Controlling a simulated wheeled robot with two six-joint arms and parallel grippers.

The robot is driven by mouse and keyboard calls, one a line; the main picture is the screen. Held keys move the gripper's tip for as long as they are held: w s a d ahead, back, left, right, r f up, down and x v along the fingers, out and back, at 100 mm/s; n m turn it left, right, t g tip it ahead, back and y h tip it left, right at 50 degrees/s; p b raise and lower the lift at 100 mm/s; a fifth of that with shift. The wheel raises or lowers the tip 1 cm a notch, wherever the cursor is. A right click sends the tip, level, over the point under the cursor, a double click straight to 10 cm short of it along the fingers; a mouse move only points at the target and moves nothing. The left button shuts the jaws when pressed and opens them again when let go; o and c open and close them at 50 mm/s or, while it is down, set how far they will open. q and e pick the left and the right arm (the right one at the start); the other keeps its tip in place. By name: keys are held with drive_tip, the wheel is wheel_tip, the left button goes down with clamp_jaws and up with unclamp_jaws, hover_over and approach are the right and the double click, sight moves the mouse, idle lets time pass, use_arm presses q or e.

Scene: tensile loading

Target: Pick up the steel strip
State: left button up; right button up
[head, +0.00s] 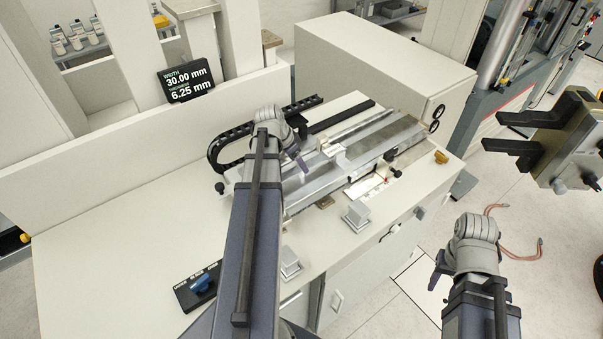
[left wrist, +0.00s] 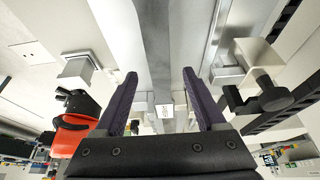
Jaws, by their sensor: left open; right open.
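A long grey metal band (head: 375,143), which looks like the steel strip, lies along the flat bed of the measuring bench. In the left wrist view the band (left wrist: 155,45) runs away from between my fingers, and a small white label (left wrist: 164,112) shows near its close end. My left gripper (left wrist: 165,85) is open, one dark finger on either side of the band; no contact shows. In the head view my arm hides most of that gripper. My right gripper (head: 438,273) is open, low at the right beyond the bench, far from the band, its fingers partly hidden.
A display (head: 188,80) reads width 30.00 mm, thickness 6.25 mm. A black cable chain (head: 222,143) runs behind the bed. Grey blocks (head: 357,215) stand along the bench front. Black jaws (head: 515,132) of a machine jut in at right.

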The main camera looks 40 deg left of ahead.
use_arm(q)
drive_tip(key=shift+w+d+f, duration=0.1)
drive_tip(key=shift+w+f, duration=0.1)
drive_tip(key=shift+f, duration=0.5)
clamp_jaws()
drive_tip(key=shift+r, duration=0.1)
idle(0.8)
